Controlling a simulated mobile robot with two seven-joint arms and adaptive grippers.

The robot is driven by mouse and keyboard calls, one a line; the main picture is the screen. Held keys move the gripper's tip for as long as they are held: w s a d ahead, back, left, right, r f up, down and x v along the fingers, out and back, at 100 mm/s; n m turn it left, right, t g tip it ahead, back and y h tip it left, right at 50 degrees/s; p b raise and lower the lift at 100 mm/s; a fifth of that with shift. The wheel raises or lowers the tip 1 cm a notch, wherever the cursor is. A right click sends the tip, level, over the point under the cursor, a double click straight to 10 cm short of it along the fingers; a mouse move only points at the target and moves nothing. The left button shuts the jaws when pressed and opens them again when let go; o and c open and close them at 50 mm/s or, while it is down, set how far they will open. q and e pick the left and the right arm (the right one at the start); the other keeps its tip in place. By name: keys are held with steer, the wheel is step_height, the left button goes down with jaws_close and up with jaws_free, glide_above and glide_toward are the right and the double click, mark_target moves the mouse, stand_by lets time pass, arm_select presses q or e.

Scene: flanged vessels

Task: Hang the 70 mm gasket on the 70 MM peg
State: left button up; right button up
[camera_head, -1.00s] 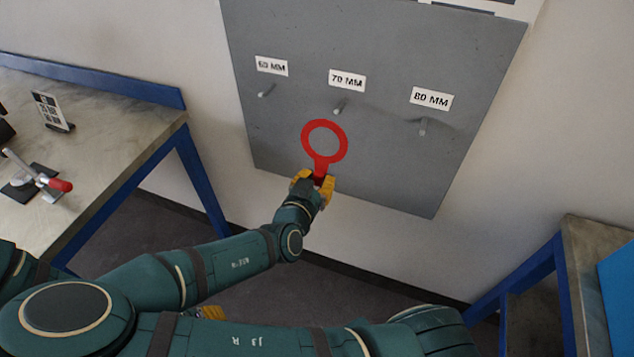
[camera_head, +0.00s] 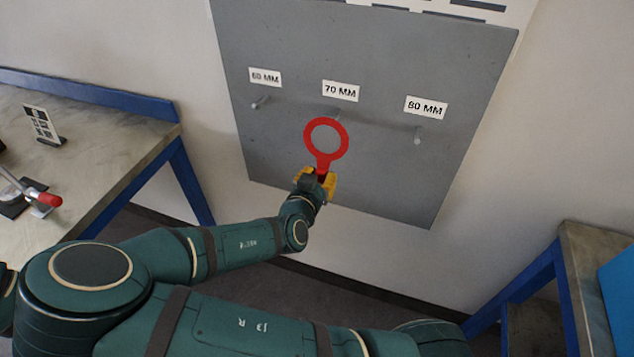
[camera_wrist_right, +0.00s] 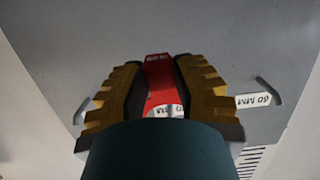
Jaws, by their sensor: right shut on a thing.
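The red ring gasket (camera_head: 325,159) stands upright above my right gripper (camera_head: 317,183), which is shut on its handle tab. The tab also shows between the yellow fingers in the right wrist view (camera_wrist_right: 158,72). The 70 MM peg (camera_head: 335,114) shows at the top edge of the ring, below its 70 MM label (camera_head: 340,91). The ring partly overlaps the peg in the head view. I cannot tell how far the ring is from the peg or whether they touch. My left gripper is not in view.
The grey board (camera_head: 285,150) also carries the 60 MM peg (camera_head: 260,102) at left and the 80 MM peg (camera_head: 417,136) at right, both bare. A workbench (camera_head: 100,150) stands at left with a red-handled clamp (camera_head: 48,199). Another bench (camera_head: 590,240) stands at right.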

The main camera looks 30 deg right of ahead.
steer(key=shift+r+b+x, duration=0.15)
steer(key=shift+b+x, duration=0.05)
steer(key=shift+x, duration=0.95)
steer(key=shift+r+b+x, duration=0.2)
steer(key=shift+x, duration=0.95)
steer(key=shift+w+d+f+b, duration=0.4)
steer(key=shift+w+d+f, duration=0.05)
steer(key=shift+d, duration=0.15)
steer(key=o, duration=1)
steer(key=shift+c, duration=0.2)
steer(key=v, duration=1.2)
steer(key=shift+f, duration=0.1)
